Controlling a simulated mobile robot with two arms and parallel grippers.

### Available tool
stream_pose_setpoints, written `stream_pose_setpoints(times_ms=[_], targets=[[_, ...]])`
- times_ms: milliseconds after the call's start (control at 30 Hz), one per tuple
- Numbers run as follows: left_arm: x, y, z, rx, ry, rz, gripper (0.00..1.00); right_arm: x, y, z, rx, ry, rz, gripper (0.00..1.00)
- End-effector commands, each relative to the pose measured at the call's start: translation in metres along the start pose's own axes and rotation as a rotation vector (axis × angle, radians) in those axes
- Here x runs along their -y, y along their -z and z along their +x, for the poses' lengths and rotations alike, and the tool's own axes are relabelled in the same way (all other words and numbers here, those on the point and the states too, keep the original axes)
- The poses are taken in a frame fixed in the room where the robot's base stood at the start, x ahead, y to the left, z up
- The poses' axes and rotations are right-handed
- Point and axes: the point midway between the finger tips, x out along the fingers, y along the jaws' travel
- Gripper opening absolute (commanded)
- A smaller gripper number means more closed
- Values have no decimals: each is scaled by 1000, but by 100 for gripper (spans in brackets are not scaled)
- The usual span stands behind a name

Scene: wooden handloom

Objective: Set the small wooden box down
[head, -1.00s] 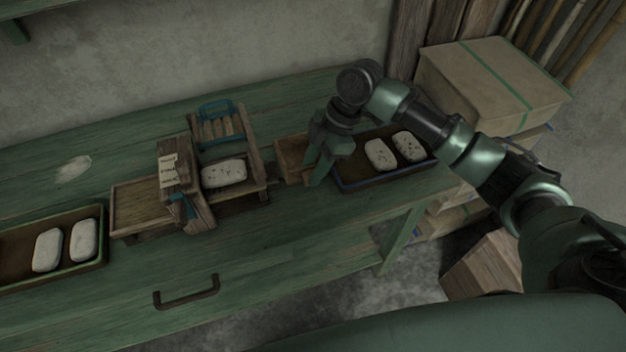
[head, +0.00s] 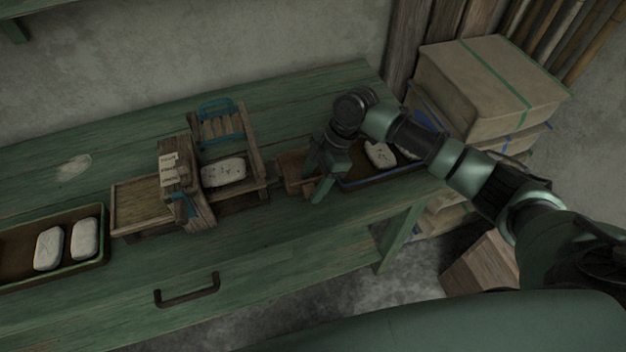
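The small wooden box (head: 294,172) is a brown open-topped box in the head view, just right of the wooden handloom (head: 204,190). My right gripper (head: 320,182) reaches down at the box's right side, and its fingers are closed on that side. The fingers and hand hide part of the box. I cannot tell whether its underside touches the green table (head: 240,245) or is slightly above it. My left gripper is not in view.
A dark tray (head: 378,181) with pale speckled blocks (head: 380,155) lies right of the gripper, close to it. Another tray (head: 58,273) with two pale blocks (head: 84,238) is at the left. Stacked cartons (head: 480,85) stand beyond the table's right end. The table front is clear.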

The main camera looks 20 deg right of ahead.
Motion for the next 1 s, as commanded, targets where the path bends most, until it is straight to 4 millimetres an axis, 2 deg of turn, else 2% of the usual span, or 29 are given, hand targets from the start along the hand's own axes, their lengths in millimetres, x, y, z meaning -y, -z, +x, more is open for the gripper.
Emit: stream_pose_setpoints(times_ms=[233, 367, 467, 800, 1000], targets=[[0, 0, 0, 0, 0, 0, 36, 0, 0, -1, 0, 0, 0, 56], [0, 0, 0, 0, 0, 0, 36, -1, 1, -8, 1, -2, -1, 56], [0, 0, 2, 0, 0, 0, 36, -1, 0, -23, 1, -3, -1, 56], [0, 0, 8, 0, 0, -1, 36, -1, 1, -94, 0, -3, -2, 56], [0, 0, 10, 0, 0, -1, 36, -1, 1, -118, -1, -1, 0, 56]])
